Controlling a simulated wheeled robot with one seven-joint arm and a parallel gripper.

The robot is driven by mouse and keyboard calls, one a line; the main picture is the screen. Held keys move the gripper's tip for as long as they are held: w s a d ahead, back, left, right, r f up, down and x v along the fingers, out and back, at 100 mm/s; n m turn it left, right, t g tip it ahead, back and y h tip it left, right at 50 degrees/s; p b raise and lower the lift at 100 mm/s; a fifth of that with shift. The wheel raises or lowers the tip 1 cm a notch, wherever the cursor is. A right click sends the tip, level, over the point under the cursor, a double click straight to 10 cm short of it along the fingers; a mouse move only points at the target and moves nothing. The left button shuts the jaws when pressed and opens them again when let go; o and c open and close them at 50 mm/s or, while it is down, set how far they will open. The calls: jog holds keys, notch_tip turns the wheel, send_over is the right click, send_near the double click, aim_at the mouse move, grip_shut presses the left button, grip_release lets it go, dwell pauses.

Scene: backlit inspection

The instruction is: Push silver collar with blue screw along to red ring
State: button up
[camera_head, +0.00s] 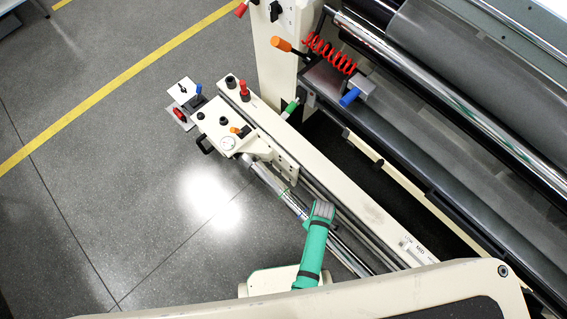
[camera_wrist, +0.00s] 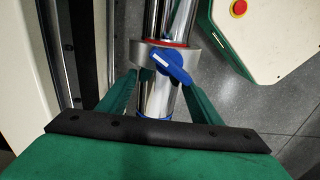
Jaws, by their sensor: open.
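In the wrist view, the silver collar (camera_wrist: 138,51) sits around a shiny rod (camera_wrist: 158,97), with its blue screw (camera_wrist: 170,62) on the near side. The red ring (camera_wrist: 166,42) shows as a thin arc at the collar's far rim. I cannot tell whether they touch. My gripper (camera_wrist: 160,82) is open, its green fingers on either side of the rod, just on the near side of the collar. A blue ring (camera_wrist: 153,117) is around the rod closer to my palm. In the head view, my green arm reaches the rod (camera_head: 292,203); the collar cannot be made out there.
A long cream machine beam (camera_head: 330,180) runs alongside the rod. At its far end is a block with knobs (camera_head: 225,125). Beyond the beam are large rollers, a red coiled hose (camera_head: 330,52) and a blue handle (camera_head: 350,97). Open grey floor (camera_head: 120,190) lies to the left.

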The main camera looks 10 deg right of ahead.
jog(key=shift+w+r, duration=0.1)
jog(key=shift+r, duration=3.2)
